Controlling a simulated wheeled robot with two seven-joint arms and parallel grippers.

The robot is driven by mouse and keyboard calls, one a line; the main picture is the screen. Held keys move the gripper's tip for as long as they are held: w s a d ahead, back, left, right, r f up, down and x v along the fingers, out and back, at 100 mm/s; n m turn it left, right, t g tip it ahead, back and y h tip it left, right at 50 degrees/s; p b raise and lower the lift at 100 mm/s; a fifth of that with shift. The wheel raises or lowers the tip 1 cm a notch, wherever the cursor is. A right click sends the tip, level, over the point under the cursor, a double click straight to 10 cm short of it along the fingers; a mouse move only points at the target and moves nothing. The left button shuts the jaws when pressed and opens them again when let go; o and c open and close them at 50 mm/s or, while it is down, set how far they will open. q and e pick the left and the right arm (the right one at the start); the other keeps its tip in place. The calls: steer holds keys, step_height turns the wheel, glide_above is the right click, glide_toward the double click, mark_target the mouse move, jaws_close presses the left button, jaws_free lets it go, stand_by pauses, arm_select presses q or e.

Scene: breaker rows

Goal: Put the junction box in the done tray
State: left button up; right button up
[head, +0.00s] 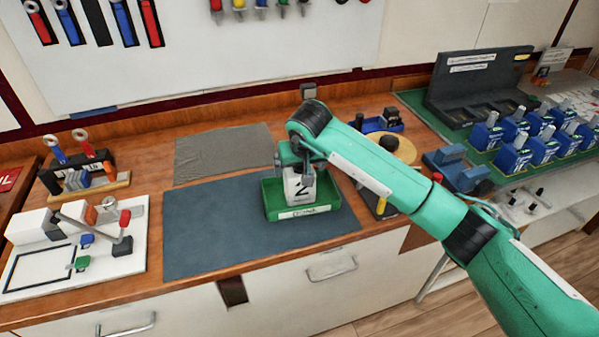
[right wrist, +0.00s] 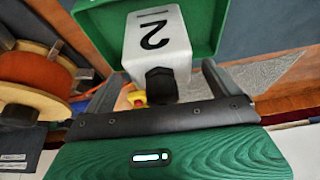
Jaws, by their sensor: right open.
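The junction box (head: 299,188) is a white block with a black number 2. In the head view it stands upright within the green done tray (head: 322,204), whose front label is hard to read. In the right wrist view the box (right wrist: 158,38) has a dark knob or gland facing me, with the green tray (right wrist: 200,15) behind it. My right gripper (head: 296,170) is open at the top of the box. Its fingers are on either side of the dark end, with gaps showing. The box's base is hidden by the tray wall. My left gripper is not in view.
The tray stands on a dark blue mat (head: 205,235). A white board with a lever and small parts (head: 85,250) lies left. A spool (head: 395,148) and a small blue bin (head: 375,125) stand right. Several blue breakers (head: 515,155) stand in rows on a green mat.

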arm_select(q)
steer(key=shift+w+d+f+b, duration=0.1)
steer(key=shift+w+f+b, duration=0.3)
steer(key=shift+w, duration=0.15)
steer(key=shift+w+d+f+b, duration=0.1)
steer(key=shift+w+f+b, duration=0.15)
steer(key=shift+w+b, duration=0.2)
arm_select(e)
steer(key=v, duration=0.9)
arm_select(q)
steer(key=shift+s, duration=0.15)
arm_select(e)
steer(key=shift+s+r, duration=0.1)
